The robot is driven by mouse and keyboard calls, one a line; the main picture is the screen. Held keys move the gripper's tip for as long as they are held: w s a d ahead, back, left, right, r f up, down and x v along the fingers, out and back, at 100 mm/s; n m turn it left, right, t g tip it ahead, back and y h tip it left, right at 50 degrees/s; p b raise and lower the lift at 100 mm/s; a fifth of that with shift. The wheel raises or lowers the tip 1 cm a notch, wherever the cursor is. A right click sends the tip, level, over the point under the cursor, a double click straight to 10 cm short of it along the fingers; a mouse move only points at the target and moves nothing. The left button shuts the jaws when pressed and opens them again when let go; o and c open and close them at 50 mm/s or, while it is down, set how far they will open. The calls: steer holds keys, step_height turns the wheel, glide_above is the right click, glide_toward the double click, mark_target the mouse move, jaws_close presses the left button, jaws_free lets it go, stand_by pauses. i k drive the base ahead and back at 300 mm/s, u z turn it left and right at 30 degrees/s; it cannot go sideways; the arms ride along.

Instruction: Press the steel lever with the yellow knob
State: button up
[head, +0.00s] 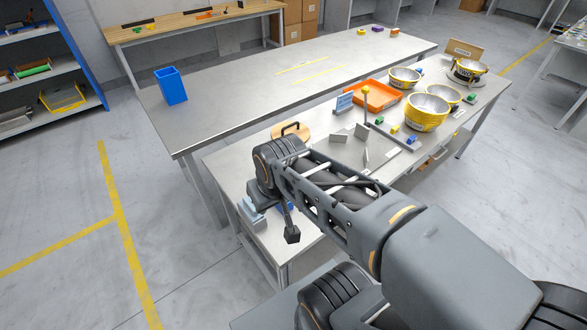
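The steel lever (366,107) stands upright on the near grey table, with a yellow knob (366,91) at its top. It is right of centre in the head view, just in front of an orange tray. My arm reaches from the lower right to the left, and its end hangs at the table's left front edge. My gripper (291,234) shows only as a small dark part there, well to the left of and nearer than the lever. The two are apart. Its fingers cannot be made out clearly.
Near the lever are the orange tray (379,96), a blue sign (344,102), grey upright plates (361,132), small coloured blocks and several yellow-and-steel bowls (426,113). A round wooden board (291,132) lies behind my arm. A blue bin (171,86) stands on the far table, which is mostly clear.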

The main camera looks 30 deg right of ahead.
mark_target(365, 90)
steer(key=u, duration=0.05)
steer(key=k, duration=0.45)
steer(key=z, duration=1.55)
steer(key=i, duration=0.5)
steer(key=z, duration=1.5)
steer(key=i, duration=0.55)
steer(key=u, duration=2.35)
